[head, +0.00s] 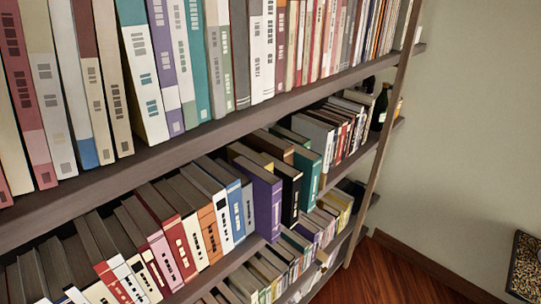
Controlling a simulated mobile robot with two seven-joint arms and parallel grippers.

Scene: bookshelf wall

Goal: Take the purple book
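A purple book (268,208) stands upright on the middle shelf in the head view, right of the picture's centre. Its spine juts out past the books to its left. A blue book (235,210) and a thin light blue one stand to its left, and a black book (291,195) stands to its right. On the upper shelf a book with a purple and white spine (163,50) stands among others. Neither of my grippers is in view.
The upper shelf board (150,168) runs above the middle row. A teal book (310,182) also juts out. A dark bottle (380,107) stands at the shelf's far end, beside an upright post (385,150).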

